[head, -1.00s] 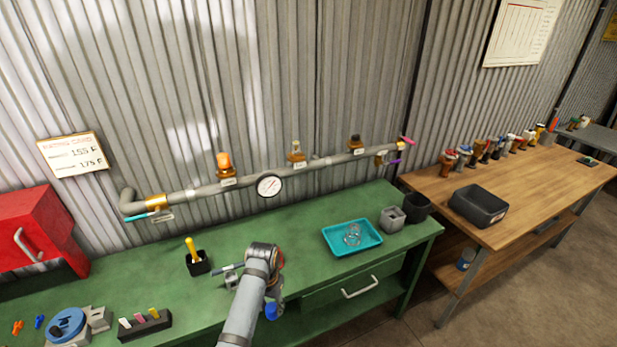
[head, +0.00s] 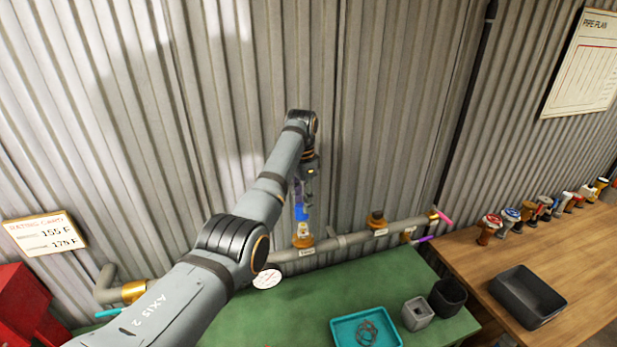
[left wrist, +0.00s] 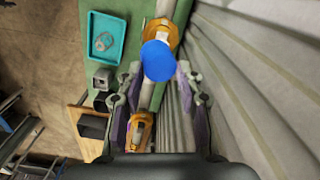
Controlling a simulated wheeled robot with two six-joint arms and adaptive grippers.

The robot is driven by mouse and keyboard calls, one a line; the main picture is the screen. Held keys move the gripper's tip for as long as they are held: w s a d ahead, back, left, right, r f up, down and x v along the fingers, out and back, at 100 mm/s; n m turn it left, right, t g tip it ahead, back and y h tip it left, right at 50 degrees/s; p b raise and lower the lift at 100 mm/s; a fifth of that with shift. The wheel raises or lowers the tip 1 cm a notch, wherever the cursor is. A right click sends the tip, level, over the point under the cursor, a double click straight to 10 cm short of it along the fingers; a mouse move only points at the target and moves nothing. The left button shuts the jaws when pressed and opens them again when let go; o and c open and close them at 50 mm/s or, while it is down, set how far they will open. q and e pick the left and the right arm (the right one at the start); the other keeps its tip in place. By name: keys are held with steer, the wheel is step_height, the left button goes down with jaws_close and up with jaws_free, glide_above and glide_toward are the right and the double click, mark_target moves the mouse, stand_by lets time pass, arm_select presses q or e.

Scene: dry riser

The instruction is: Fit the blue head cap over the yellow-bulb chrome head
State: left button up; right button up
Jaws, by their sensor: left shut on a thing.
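The blue head cap (head: 302,213) is at the tips of my left gripper (head: 303,196), which is shut on it and points down near the wall. Directly below the cap is the middle sprinkler head (head: 303,238) on the pipe, with a brass-coloured base and a pale top. I cannot tell whether cap and head touch. In the left wrist view the cap (left wrist: 158,60) is a round blue disc between the fingertips of my left gripper (left wrist: 158,80). It partly covers a brass fitting (left wrist: 166,32). My right gripper is not in view.
The pipe (head: 345,240) runs along the corrugated wall. A dark-topped head (head: 376,219) stands right of the middle head. The gauge (head: 267,278) is partly behind my left arm. A teal tray (head: 365,335) and bins (head: 415,313) stand on the green bench (head: 300,310).

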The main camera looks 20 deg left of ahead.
arm_select(q)
steer(key=shift+w+r, duration=0.25)
steer(key=shift+r, duration=0.65)
steer(key=shift+s+a+r, duration=0.1)
steer(key=shift+s, duration=0.2)
steer(key=shift+w+f+m+b, duration=0.1)
steer(key=shift+f+m+b, duration=0.2)
steer(key=shift+b, duration=0.2)
steer(key=shift+d+m+t+y+b, duration=0.3)
steer(key=shift+m+t+b, duration=0.25)
steer(key=shift+b, duration=0.5)
steer(key=shift+d+r+m+t, duration=0.1)
steer(key=shift+r+m+t, duration=0.15)
steer(key=shift+m+t, duration=0.15)
steer(key=shift+f+m, duration=0.25)
steer(key=shift+f, duration=0.05)
steer(key=shift+f+b, duration=0.7)
steer(key=shift+f, duration=1.5)
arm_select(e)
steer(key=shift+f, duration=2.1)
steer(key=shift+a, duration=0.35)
